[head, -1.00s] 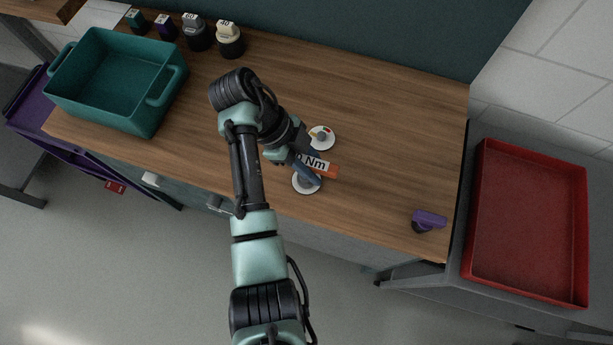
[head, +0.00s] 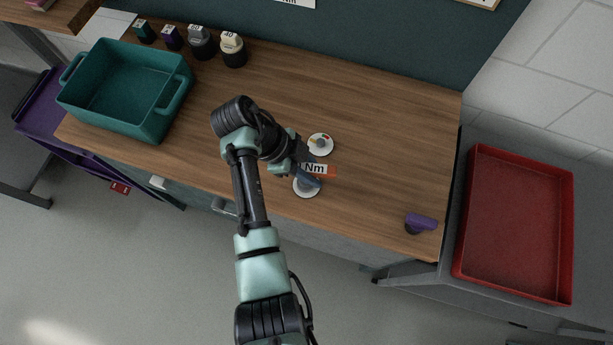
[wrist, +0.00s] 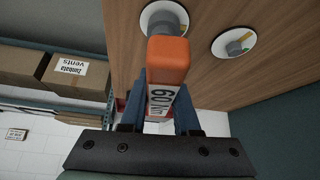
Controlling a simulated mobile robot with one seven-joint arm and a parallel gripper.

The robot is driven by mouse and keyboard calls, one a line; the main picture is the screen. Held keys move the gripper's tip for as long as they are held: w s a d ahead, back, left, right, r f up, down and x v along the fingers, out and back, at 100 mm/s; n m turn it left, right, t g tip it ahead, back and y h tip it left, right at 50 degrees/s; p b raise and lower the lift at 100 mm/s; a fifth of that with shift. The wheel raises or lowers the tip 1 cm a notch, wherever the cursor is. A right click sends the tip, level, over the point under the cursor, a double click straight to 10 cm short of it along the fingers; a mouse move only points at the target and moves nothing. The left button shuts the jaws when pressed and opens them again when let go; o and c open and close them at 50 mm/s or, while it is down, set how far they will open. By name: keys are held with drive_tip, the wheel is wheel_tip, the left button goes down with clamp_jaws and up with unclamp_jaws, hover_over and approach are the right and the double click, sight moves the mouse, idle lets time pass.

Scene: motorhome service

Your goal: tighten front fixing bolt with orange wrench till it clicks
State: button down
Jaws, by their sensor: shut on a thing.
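My gripper (head: 314,174) is shut on the orange wrench (head: 331,172), which bears a white "Nm" label. In the wrist view the wrench (wrist: 168,62) lies between my blue fingers (wrist: 187,112), its label reading 60 Nm. Its orange end overlaps the front fixing bolt's white disc (head: 304,191), also in the wrist view (wrist: 161,14). The wrench hides much of that bolt, so I cannot tell how fully it is seated. A second bolt on a white disc (head: 320,145) sits behind; it shows uncovered in the wrist view (wrist: 237,44).
A teal bin (head: 127,92) stands at the bench's left, with several small capped items (head: 202,43) behind it. A red tray (head: 515,225) is beyond the right edge. Bare wood (head: 390,130) lies between.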

drive_tip(key=n, duration=0.1)
drive_tip(key=n+t+p, duration=0.2)
drive_tip(key=shift+w+r+n, duration=0.2)
drive_tip(key=shift+r+n, duration=0.05)
drive_tip(key=shift+n, duration=0.05)
drive_tip(key=shift+w+f+n+t, duration=0.2)
drive_tip(key=shift+n+t, duration=0.2)
drive_tip(key=shift+n, duration=0.2)
drive_tip(key=shift+p, duration=0.45)
drive_tip(key=n+p, duration=0.1)
drive_tip(key=n+t, duration=0.1)
drive_tip(key=shift+r+n+y+p, duration=0.2)
drive_tip(key=shift+n+y+p, duration=0.1)
drive_tip(key=shift+y+p, duration=0.1)
drive_tip(key=shift+w+f+n+t+y+p, duration=0.15)
drive_tip(key=shift+n+t+y+p, duration=0.35)
drive_tip(key=shift+n, duration=0.5)
drive_tip(key=shift+w+a, duration=0.1)
drive_tip(key=shift+a, duration=0.05)
drive_tip(key=shift+f, duration=0.1)
drive_tip(key=shift+b, duration=0.35)
